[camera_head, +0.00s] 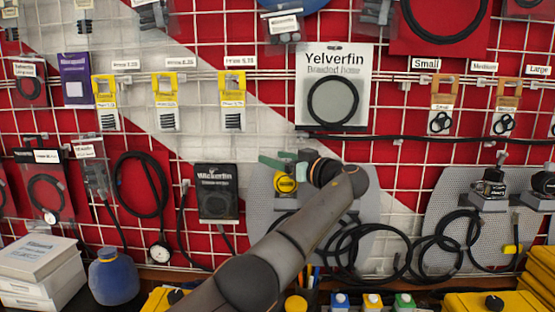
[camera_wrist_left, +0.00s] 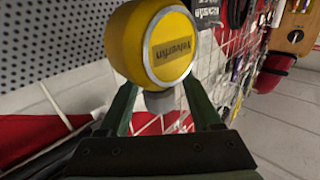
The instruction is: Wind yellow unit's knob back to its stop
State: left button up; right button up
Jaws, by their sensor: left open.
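The yellow unit (camera_head: 286,184) sits in front of the grey perforated board, partly hidden by my left gripper and arm. In the left wrist view its round yellow body (camera_wrist_left: 135,45) has a silver-rimmed yellow face with a dark "Yelverfin" label. A grey stub (camera_wrist_left: 159,102) shows below the face. My left gripper (camera_head: 283,160) is at the unit's upper side in the head view. In the wrist view its green fingers (camera_wrist_left: 163,98) are apart, one on each side of the stub; I cannot tell whether they touch it. My right gripper is not in view.
The perforated board (camera_head: 262,215) is close behind the unit. Black hose loops (camera_head: 365,250) hang right of my arm. Two dark units (camera_head: 493,188) stand on a second board further right. Yellow boxes (camera_head: 495,302), a blue bottle (camera_head: 114,278) and coloured buttons (camera_head: 372,300) line the bench below.

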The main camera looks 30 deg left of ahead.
pick_arm(q)
jog(key=b+v, duration=0.3)
jog(key=v, duration=0.9)
jog(key=shift+d+b, duration=0.25)
jog(key=shift+b, duration=0.05)
jog(key=shift+s, duration=0.15)
